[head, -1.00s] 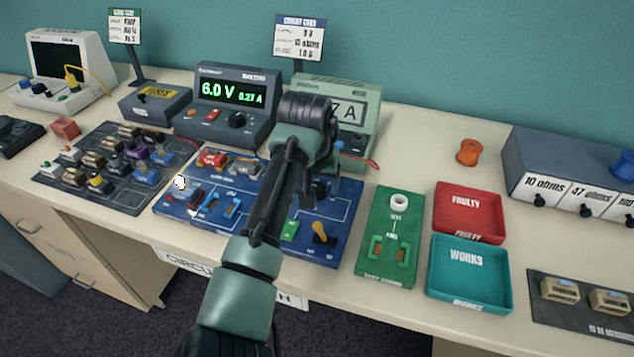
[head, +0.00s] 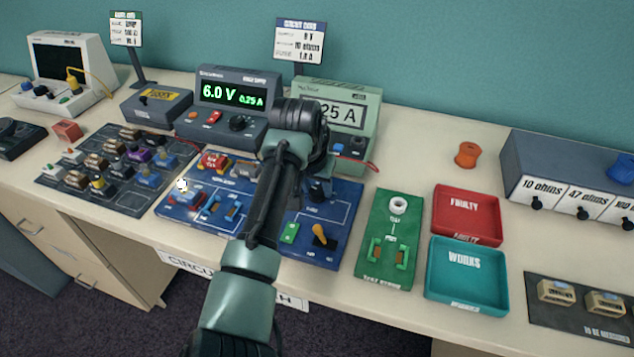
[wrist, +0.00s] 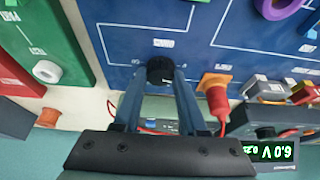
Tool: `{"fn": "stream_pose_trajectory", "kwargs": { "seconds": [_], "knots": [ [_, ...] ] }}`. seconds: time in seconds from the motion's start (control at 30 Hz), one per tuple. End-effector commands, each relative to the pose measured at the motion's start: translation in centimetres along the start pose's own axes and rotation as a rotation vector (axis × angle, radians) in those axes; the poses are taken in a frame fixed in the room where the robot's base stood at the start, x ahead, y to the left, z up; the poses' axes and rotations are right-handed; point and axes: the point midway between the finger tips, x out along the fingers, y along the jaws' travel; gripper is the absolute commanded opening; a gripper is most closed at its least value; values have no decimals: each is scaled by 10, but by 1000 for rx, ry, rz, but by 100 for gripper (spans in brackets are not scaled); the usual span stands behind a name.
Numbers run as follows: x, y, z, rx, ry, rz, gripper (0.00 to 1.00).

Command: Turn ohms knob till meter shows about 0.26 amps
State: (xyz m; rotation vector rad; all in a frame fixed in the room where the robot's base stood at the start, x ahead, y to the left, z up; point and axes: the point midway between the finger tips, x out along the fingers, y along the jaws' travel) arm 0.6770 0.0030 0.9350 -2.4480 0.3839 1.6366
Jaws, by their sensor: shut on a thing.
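The black ohms knob (wrist: 160,68) sits on the blue circuit board (head: 335,205). In the wrist view my gripper (wrist: 161,77) is shut on the knob, one finger on each side. In the head view my arm hides most of that spot. The pale green meter (head: 362,95) stands behind the board; its display shows "25 A", with the first digits hidden by my arm. The dark grey power supply (head: 215,125) reads 6.0 V and 0.25 A in green.
A red plug (wrist: 216,98) stands close beside my fingers. A green test board (head: 385,275), a red FAULTY tray (head: 468,238) and a teal WORKS tray (head: 465,292) lie to the right. A board of components (head: 60,180) lies to the left.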

Motion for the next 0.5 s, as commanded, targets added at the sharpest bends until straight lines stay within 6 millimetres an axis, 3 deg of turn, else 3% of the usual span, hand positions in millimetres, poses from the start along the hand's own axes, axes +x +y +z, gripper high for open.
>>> {"fn": "stream_pose_trajectory", "kwargs": {
  "seconds": [0.23,0.27,0.4,0.5],
  "knots": [
    [0,0,0,1,-1,1,0],
    [0,0,0,1,-1,1,45],
    [0,0,0,1,-1,1,70],
    [0,0,0,1,0,0,71]
  ]
}}
